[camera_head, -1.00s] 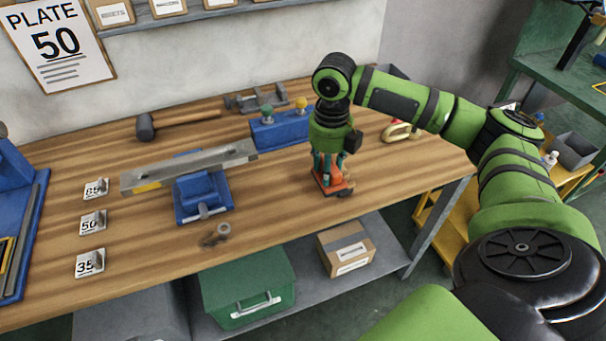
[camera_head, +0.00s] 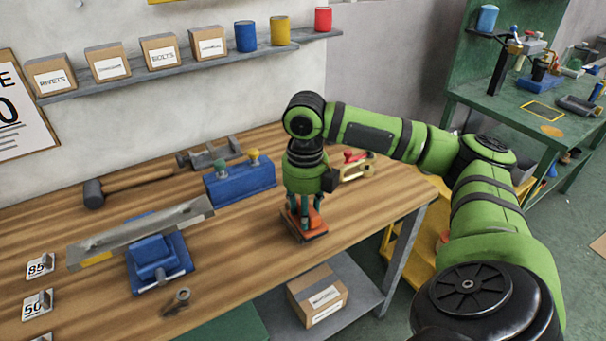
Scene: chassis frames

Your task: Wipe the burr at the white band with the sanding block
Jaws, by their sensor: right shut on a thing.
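A long grey metal bar (camera_head: 140,232) lies across a blue vise (camera_head: 160,262) on the wooden bench. A yellow band (camera_head: 97,259) shows near the bar's left end. I cannot clearly make out a white band or a burr on it at this size. My right gripper (camera_head: 305,212) points down, shut on the orange sanding block (camera_head: 309,233). The block is at or just above the bench top, to the right of the bar and apart from it. My left gripper is not in view.
A blue fixture with green and yellow knobs (camera_head: 240,182) stands between the bar and my right gripper. A hammer (camera_head: 130,186) lies behind the bar. Number cards, such as 85 (camera_head: 40,266), lie at the left. A small metal part (camera_head: 178,300) lies in front of the vise.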

